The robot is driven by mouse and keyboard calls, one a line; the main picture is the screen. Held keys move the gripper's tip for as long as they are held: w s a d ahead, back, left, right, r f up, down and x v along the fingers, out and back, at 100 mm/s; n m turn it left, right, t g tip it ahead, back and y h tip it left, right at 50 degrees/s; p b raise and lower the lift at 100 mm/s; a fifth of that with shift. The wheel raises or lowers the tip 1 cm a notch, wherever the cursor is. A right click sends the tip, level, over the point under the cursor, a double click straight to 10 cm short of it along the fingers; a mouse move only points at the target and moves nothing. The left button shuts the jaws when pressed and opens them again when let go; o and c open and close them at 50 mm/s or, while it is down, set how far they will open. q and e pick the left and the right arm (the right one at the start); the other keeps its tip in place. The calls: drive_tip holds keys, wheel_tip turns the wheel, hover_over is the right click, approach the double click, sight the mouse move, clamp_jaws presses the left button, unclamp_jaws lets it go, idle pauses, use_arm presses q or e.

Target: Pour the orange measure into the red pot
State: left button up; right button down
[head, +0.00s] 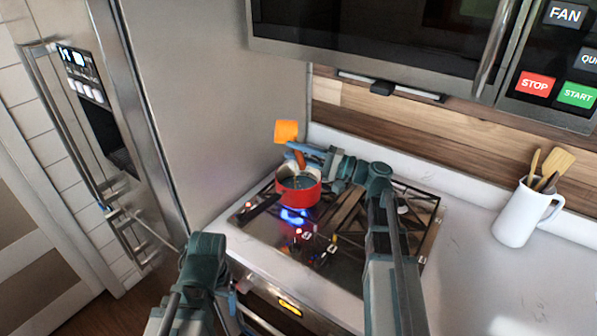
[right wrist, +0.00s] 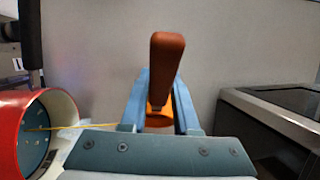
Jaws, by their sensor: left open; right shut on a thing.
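The orange measure (head: 286,131) is held tilted above the red pot (head: 298,187), its brown handle (right wrist: 166,65) between the fingers of my right gripper (head: 303,149). The handle hides most of its cup in the right wrist view. The pot stands on the stove over a blue flame. Its open mouth (right wrist: 36,134) shows at the left of the right wrist view, with a blue-green inside. A thin yellow line runs from inside the pot toward my right gripper. My left gripper (head: 237,294) is low at the stove's front edge, away from the pot, and largely hidden.
The gas stove (head: 330,252) has a black grate. A white mug (head: 517,218) with wooden utensils stands at the right. The microwave (head: 385,45) hangs above, and the steel fridge (head: 200,100) stands at the left.

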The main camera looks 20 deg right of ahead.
drive_tip(key=shift+s+d+f+m+t+y+b, duration=0.1)
drive_tip(key=shift+d+m+t+y+b, duration=0.3)
drive_tip(key=shift+b, duration=0.9)
drive_tip(key=shift+d+m+t+y+b, duration=0.1)
drive_tip(key=shift+m+t+y+b, duration=0.5)
drive_tip(key=shift+b, duration=0.65)
drive_tip(key=a+r+n+g+h+p, duration=0.1)
drive_tip(key=n+g+h+p, duration=0.1)
drive_tip(key=p, duration=0.4)
drive_tip(key=shift+r, duration=0.2)
drive_tip(key=shift+a+f+p, duration=0.1)
drive_tip(key=shift+f+p, duration=0.2)
drive_tip(key=shift+f, duration=0.3)
drive_tip(key=shift+a+r+g+h+p, duration=0.1)
drive_tip(key=shift+r+g+h+p, duration=0.1)
drive_tip(key=shift+g+h+p, duration=0.15)
drive_tip(key=w+a+f+n+g+h+p, duration=0.1)
drive_tip(key=a+f+n+g+h+p, duration=0.1)
drive_tip(key=a+h+p, duration=0.3)
drive_tip(key=w+a+f+n+g+h+p, duration=0.1)
drive_tip(key=a+f+n+g+h+p, duration=0.1)
drive_tip(key=a+h+p, duration=0.4)
drive_tip(key=shift+w+a+f+n+g+h+p, duration=0.25)
drive_tip(key=shift+n+g+h+p, duration=0.65)
drive_tip(key=shift+h+p, duration=2.05)
drive_tip(key=shift+w+d+f+g, duration=0.1)
drive_tip(key=shift+g, duration=0.15)
